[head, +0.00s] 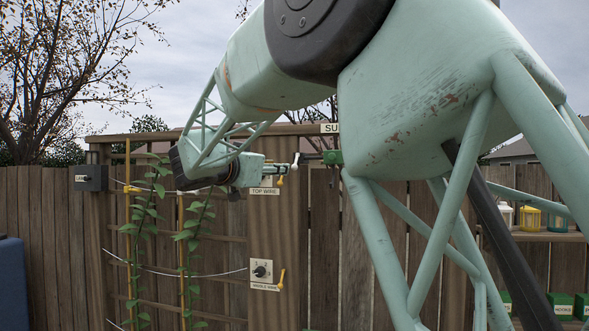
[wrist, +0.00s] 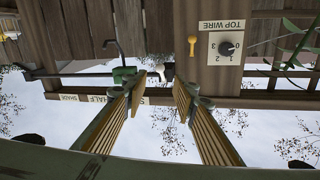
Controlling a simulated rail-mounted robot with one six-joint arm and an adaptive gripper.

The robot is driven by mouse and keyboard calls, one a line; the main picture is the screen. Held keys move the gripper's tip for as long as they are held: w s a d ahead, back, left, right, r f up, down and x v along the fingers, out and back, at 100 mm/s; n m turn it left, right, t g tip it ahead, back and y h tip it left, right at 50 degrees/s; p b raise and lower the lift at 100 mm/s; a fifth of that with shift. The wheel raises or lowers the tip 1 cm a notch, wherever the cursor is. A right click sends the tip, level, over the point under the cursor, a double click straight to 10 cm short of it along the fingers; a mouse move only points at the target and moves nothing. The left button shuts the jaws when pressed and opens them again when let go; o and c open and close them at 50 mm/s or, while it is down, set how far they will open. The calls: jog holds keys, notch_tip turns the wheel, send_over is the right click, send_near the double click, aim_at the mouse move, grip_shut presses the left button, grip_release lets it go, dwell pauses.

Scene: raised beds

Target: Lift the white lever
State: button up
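The white lever (wrist: 167,71) shows in the wrist view, which looks upside down, just beyond my gripper's fingertips. It appears small and stubby with a dark part beside it. In the head view the white lever (head: 296,160) shows as a small pale piece left of a green fitting (head: 333,157). The green fitting also shows in the wrist view (wrist: 123,75), close to one finger. My gripper (wrist: 167,88) is open, with a clear gap between its two ribbed fingers and nothing held. Whether a finger touches the lever or fitting I cannot tell.
A dial plate marked TOP WIRE (wrist: 226,47) and a yellow handle (wrist: 192,44) sit on the post beside the lever. A lower dial (head: 262,271) is below. Climbing plants (head: 190,235) on stakes stand left. A wooden fence (head: 50,220) backs the scene.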

aim_at(293, 168)
jog(key=shift+p+x, duration=2.25)
jog(key=shift+x, duration=4.5)
grip_shut()
